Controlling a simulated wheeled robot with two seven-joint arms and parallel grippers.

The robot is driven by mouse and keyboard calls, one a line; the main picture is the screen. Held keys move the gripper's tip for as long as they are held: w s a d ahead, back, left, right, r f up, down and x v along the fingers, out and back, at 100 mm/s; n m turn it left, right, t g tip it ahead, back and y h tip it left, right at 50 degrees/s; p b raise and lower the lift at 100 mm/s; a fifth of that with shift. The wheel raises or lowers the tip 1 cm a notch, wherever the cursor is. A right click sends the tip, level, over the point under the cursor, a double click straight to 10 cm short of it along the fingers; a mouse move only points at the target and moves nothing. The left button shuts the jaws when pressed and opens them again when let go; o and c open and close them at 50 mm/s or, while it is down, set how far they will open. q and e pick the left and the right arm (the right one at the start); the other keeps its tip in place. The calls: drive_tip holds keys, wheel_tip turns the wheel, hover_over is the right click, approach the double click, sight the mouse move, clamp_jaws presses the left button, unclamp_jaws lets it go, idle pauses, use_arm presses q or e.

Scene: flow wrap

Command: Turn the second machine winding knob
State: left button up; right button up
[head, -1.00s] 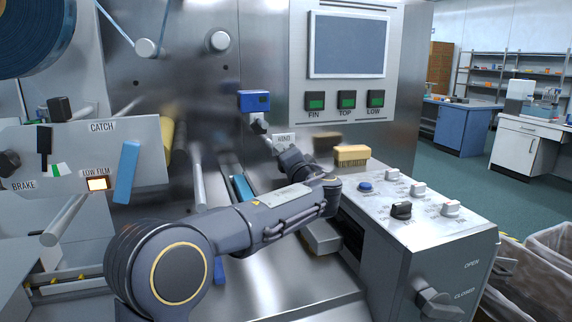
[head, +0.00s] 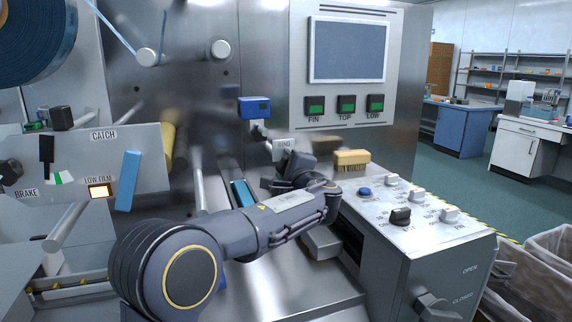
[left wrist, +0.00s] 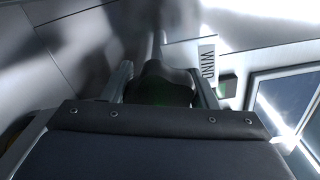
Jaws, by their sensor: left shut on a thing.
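The winding knob (left wrist: 165,84) is a dark, rounded knob on the machine's metal front in the left wrist view. My left gripper (left wrist: 164,90) has one finger on each side of it and is shut on it. The WIND label (left wrist: 207,63) is just right of the knob. In the head view, my left gripper (head: 267,142) reaches up to the panel below a blue box (head: 254,107), beside the WIND label (head: 284,144). My gripper and wrist partly cover the knob there, so its angle is unclear. My right gripper is not in view.
A screen (head: 347,49) and several green buttons (head: 346,104) are above right. A yellow brush (head: 351,158) rests by a control box with several knobs (head: 400,216). Rollers and a LOW FILM lamp (head: 98,191) are at left.

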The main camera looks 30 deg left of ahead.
use_arm(q)
drive_tip(key=shift+m, duration=0.3)
drive_tip(key=o, duration=1)
drive_tip(key=shift+c, duration=0.2)
drive_tip(key=b+v, duration=0.1)
drive_tip(key=v, duration=0.7)
drive_tip(key=shift+w, duration=0.1)
